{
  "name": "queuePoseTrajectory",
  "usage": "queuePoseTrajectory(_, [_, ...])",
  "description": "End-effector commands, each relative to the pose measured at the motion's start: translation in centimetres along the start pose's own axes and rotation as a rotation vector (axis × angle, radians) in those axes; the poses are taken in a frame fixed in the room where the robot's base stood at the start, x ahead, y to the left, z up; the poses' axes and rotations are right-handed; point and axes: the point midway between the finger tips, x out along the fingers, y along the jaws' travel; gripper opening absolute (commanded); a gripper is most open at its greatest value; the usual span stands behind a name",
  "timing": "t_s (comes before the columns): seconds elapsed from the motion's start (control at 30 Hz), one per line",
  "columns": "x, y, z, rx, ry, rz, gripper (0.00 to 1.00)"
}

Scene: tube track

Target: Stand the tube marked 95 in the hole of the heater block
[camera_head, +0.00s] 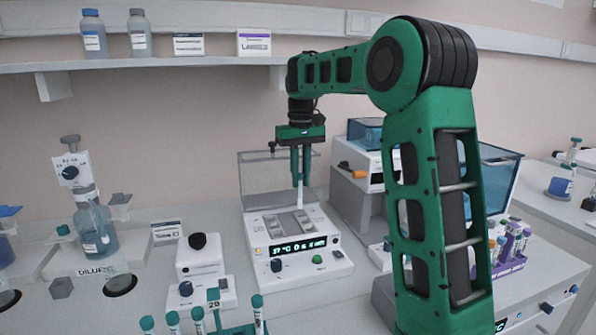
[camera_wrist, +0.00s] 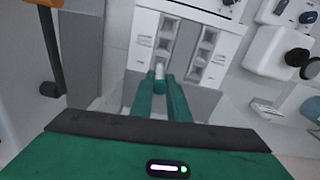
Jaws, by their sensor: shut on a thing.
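My gripper (camera_head: 300,178) is shut on a slim pale tube (camera_head: 300,196), held upright with its lower part below the fingers. Its mark cannot be read, and its cap is hidden by the fingers. The heater block (camera_head: 297,246) is a white unit with a lit 37 °C display, a raised clear lid behind and two grey metal strips on top. The tube is over the rear of the unit; I cannot tell whether its lower end touches. In the wrist view the gripper (camera_wrist: 159,86) and tube tip (camera_wrist: 159,72) show at the near edge of the heater block (camera_wrist: 145,52).
A teal rack (camera_head: 238,329) with several teal-capped tubes stands at the front, by a card marked 20. A small white mixer (camera_head: 205,290) with a black top stands left of the heater. A bottle (camera_head: 93,232) stands farther left. A purple tube rack (camera_head: 511,263) is at right.

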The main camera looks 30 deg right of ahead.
Motion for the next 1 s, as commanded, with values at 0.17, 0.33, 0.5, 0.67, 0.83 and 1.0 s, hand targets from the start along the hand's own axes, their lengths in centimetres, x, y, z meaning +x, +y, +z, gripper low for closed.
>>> queuePoseTrajectory(0.17, [0.29, 0.02, -0.01, 0.0, 0.001, 0.0, 0.02])
queuePoseTrajectory(0.33, [0.28, 0.02, -0.01, 0.001, 0.001, 0.0, 0.02])
queuePoseTrajectory(0.5, [0.36, 0.05, 0.15, 0.001, 0.002, 0.001, 0.02])
queuePoseTrajectory(0.67, [0.52, 0.05, 0.34, 0.001, 0.001, 0.0, 0.02])
queuePoseTrajectory(0.83, [0.52, 0.05, 0.33, 0.001, 0.001, 0.0, 0.02])
queuePoseTrajectory(1.0, [0.73, 0.05, 0.33, 0.001, 0.001, 0.0, 0.02])
